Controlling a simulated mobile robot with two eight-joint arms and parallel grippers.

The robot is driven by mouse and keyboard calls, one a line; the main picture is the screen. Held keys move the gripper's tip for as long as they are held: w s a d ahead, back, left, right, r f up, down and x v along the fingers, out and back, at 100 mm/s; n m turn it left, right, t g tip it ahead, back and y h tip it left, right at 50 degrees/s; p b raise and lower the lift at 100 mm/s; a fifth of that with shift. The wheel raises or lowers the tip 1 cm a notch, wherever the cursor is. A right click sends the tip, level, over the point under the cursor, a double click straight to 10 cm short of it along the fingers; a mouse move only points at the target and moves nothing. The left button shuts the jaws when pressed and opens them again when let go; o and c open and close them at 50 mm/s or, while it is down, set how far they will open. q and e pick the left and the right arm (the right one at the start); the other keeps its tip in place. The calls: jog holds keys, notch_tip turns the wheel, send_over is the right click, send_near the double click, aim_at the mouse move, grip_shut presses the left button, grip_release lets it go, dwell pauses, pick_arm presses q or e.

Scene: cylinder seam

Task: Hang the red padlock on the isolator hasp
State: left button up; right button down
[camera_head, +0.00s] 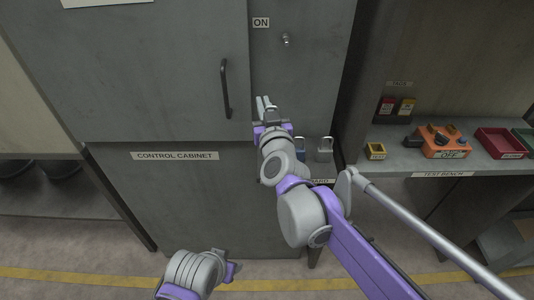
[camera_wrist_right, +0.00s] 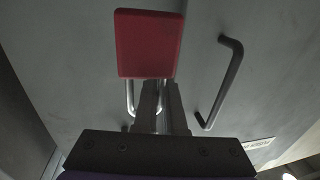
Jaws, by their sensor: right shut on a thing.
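The red padlock (camera_wrist_right: 148,43) is in the right wrist view, its body beyond the fingertips and its shackle back toward the fingers. My right gripper (camera_wrist_right: 162,95) is shut on it at the shackle. In the head view, my right gripper (camera_head: 266,103) is in front of the control cabinet, right of the black door handle; the padlock cannot be made out there. A small metal fitting (camera_head: 286,40), possibly the isolator hasp, is on the cabinet below the ON label, above and right of the gripper. My left arm's end (camera_head: 225,265) is low in the head view, its fingers unclear.
The black handle (camera_head: 225,88) sticks out from the cabinet (camera_head: 190,110). The test bench (camera_head: 390,150) at right holds an orange box and small bins.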

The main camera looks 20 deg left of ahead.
jog(key=shift+s+a+r, duration=0.1)
jog(key=shift+a+r, duration=0.15)
jog(key=shift+r, duration=0.05)
jog(key=shift+s, duration=0.1)
jog(key=shift+f, duration=0.1)
notch_tip(320, 180, down, 10)
jog(key=shift+r+b, duration=0.25)
jog(key=shift+b, duration=0.05)
jog(key=shift+f, duration=0.15)
jog(key=c, duration=1)
grip_release()
